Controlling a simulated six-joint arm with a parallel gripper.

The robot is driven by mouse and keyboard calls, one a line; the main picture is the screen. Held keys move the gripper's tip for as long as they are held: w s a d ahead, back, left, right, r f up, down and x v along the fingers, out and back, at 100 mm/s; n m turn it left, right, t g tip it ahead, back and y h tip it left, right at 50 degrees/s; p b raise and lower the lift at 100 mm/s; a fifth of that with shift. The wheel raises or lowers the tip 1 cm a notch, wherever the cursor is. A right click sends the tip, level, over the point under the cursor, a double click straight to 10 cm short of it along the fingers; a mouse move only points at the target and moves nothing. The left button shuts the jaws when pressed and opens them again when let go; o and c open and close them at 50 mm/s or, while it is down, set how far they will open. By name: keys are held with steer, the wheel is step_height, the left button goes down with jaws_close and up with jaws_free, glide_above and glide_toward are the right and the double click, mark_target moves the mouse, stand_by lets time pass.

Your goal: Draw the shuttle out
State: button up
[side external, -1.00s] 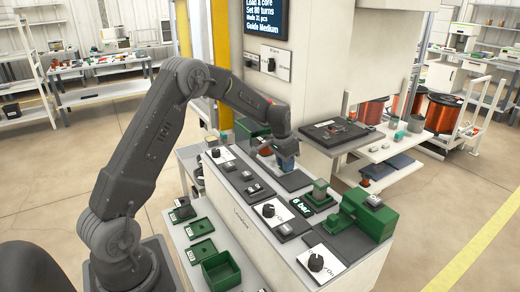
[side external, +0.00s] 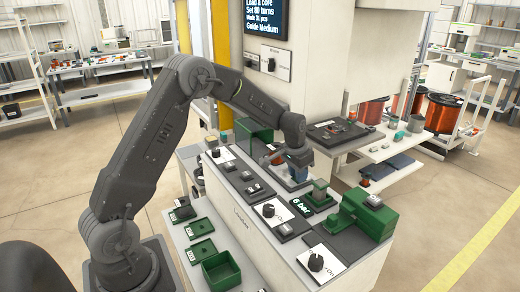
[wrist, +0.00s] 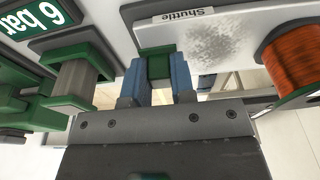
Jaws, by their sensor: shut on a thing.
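The shuttle is a light grey plate labelled "Shuttle" (wrist: 215,35), with a dark speckled patch on its face, at the top of the wrist view. A green block (wrist: 159,66) stands at its near edge. My gripper (wrist: 158,82) has its two blue fingers shut on that green block, one finger on each side. An orange wire coil (wrist: 295,50) with a green flange sits at the right end of the plate. In the side external view my gripper (side external: 298,162) is low over the bench top; the coil (side external: 277,157) shows just left of it. The green block is hidden there.
A green and grey clamp-like fixture (wrist: 82,80) and the "6 bar" display (wrist: 42,18) lie left of my gripper. A larger green fixture (side external: 366,213) stands farther right on the bench. Knobs (side external: 269,210) stand along the bench. A green housing (side external: 252,137) is behind.

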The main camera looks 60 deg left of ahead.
steer(key=o, duration=0.8)
steer(key=shift+d, duration=0.1)
steer(key=shift+r, duration=3.25)
steer(key=s+d+r+t, duration=0.2)
steer(key=s+d+r, duration=0.6)
steer(key=s+r, duration=0.5)
steer(key=shift+t, duration=0.8)
steer(key=s+d, duration=0.1)
steer(key=s, duration=0.5)
steer(key=s+d+f, duration=0.1)
steer(key=s+d, duration=0.1)
steer(key=s, duration=0.4)
steer(key=s+d+f, duration=0.1)
steer(key=s+d, duration=0.1)
steer(key=s, duration=0.3)
steer(key=shift+s, duration=0.4)
